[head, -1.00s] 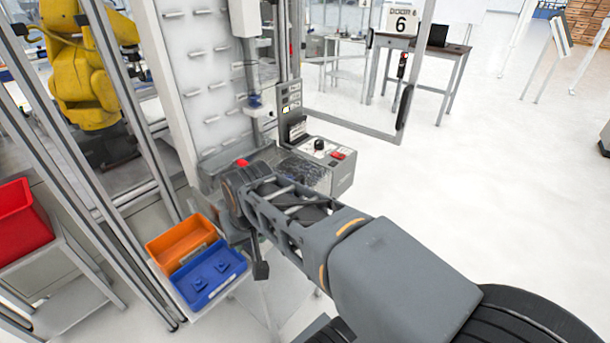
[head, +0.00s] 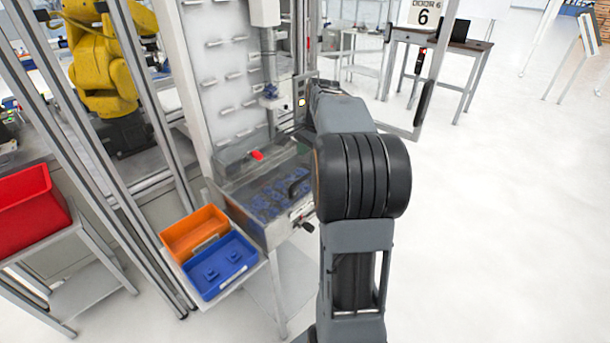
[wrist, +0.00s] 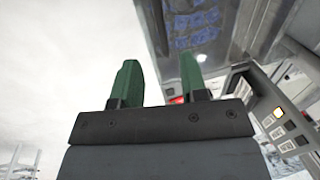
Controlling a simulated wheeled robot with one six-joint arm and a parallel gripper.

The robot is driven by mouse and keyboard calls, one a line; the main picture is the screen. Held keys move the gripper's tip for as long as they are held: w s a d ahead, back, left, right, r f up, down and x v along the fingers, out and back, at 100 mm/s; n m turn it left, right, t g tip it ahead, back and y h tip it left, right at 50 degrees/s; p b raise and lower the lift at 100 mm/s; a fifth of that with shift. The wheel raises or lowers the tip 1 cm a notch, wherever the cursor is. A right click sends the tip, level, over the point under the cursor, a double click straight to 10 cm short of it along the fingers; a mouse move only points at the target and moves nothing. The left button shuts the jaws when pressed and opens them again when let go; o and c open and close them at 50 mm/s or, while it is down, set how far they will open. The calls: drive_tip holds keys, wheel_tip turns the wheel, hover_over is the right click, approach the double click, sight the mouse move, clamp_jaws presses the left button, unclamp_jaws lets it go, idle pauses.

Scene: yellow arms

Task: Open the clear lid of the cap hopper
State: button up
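The cap hopper (head: 248,222) stands at the foot of the white pegged panel. Several blue caps (head: 262,205) show through its clear lid (head: 236,183), which appears to lie closed on top. A dark curved handle (head: 298,184) shows at its right side, close to my arm. In the wrist view, blue caps (wrist: 192,28) show at the top, beyond my gripper (wrist: 158,75). Its two green fingers are apart with nothing between them. I see no contact with the lid. My arm hides the gripper and the hopper's right end in the head view.
An orange bin (head: 195,232) and a blue bin (head: 219,265) stand left of the hopper. A control box with a lit button (wrist: 278,113) is at the right in the wrist view. Metal posts (head: 160,100) stand at left.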

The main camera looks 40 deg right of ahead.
sight(305, 177)
drive_tip(key=f, duration=0.3)
drive_tip(key=w+f, duration=0.1)
drive_tip(key=f, duration=0.4)
drive_tip(key=shift+w+a+f, duration=0.2)
drive_tip(key=shift+w+f, duration=0.1)
drive_tip(key=shift+w, duration=0.05)
drive_tip(key=shift+c, duration=0.2)
clamp_jaws()
